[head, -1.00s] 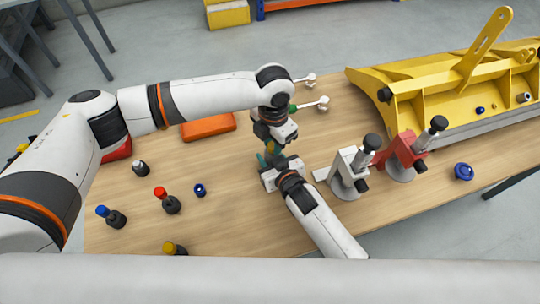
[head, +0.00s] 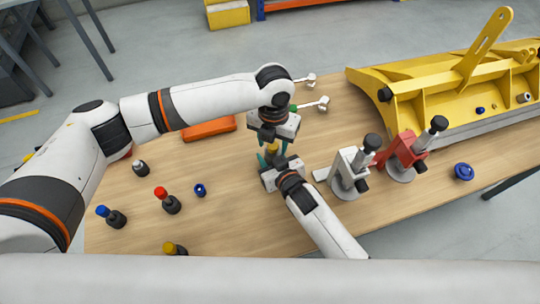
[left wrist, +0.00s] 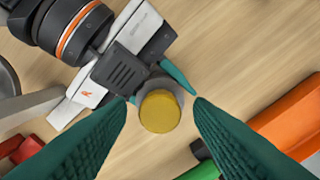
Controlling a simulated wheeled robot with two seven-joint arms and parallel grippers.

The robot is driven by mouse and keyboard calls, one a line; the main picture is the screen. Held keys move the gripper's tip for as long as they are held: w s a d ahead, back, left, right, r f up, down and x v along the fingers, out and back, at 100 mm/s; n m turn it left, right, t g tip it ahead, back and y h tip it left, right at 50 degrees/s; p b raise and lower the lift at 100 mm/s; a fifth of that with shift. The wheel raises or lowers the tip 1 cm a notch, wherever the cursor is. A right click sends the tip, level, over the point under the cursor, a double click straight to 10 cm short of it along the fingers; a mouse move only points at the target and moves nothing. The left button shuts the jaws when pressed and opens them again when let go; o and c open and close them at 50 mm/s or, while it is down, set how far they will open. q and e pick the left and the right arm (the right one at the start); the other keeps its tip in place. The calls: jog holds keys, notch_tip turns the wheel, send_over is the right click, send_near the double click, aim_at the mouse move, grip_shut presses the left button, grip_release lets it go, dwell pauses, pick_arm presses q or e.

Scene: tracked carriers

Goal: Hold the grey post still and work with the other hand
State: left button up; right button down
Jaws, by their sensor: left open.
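The grey post (left wrist: 158,84) stands at the middle of the left wrist view, with a round yellow cap (left wrist: 160,112) on top. The cap also shows in the head view (head: 273,148) as a small yellow patch. My left gripper (head: 273,154) is open and points down over the cap. Its teal fingers stand to either side of the cap, apart from it in the left wrist view. My right gripper (head: 277,167) reaches in from below, and its fingers lie against both sides of the post. Most of the post is hidden by the grippers.
A white stand (head: 350,170) and a red stand (head: 403,152) are close on the right. An orange box (head: 208,129) and wrenches (head: 312,104) lie behind. The front-middle tabletop is clear.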

pick_arm(q)
jog(key=n, duration=2.3)
jog(key=shift+n, duration=0.3)
jog(key=c, duration=0.8)
jog(key=m, duration=0.6)
jog(key=shift+m, duration=0.4)
jog(key=m, duration=0.3)
